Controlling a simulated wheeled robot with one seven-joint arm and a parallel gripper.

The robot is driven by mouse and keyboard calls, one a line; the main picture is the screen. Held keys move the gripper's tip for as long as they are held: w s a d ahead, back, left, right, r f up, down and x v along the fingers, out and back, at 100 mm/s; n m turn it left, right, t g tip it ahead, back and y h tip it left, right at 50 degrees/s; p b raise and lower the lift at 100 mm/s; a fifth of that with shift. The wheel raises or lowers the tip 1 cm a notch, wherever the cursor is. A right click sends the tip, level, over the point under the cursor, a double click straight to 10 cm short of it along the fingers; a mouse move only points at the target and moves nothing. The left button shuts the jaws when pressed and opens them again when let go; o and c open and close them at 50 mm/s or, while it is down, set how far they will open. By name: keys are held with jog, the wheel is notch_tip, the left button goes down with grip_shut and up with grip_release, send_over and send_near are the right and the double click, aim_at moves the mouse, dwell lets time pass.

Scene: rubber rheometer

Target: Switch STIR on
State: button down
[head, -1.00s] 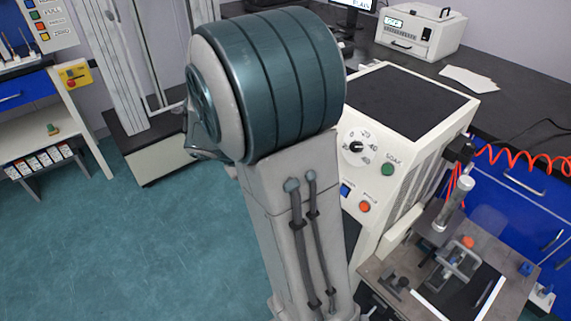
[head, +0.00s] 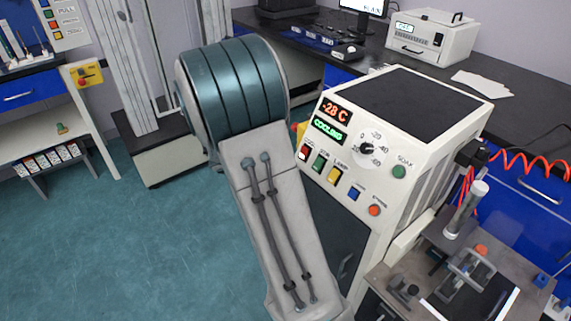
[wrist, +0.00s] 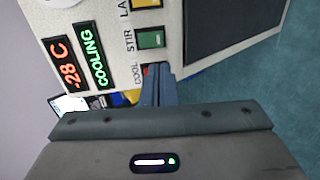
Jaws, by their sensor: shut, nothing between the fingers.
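The STIR switch is a green rocker in the wrist view (wrist: 150,39), between the LAMP switch (wrist: 148,3) and the red COOL switch (wrist: 147,69). In the head view the green STIR switch (head: 319,163) sits on the sloped front panel of the white machine (head: 415,160). I cannot tell its rocker position. My gripper (wrist: 158,70) is shut and empty. In the wrist view its fingertips are beside the COOL switch and partly cover it, just below STIR; contact is unclear. My arm hides the gripper in the head view.
The panel also has a display (head: 330,120) reading -28 C and COOLING, a dial (head: 366,149), a green SOAK button (head: 399,172), a blue switch (head: 354,193) and an orange button (head: 375,210). A bench with a metal fixture (head: 465,275) stands right. Floor at left is clear.

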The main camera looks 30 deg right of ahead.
aim_at(315, 169)
jog(key=x, duration=1)
jog(key=shift+d+f+b, duration=0.2)
jog(key=shift+d+b, duration=0.05)
jog(key=shift+b, duration=0.05)
jog(key=shift+f, duration=0.1)
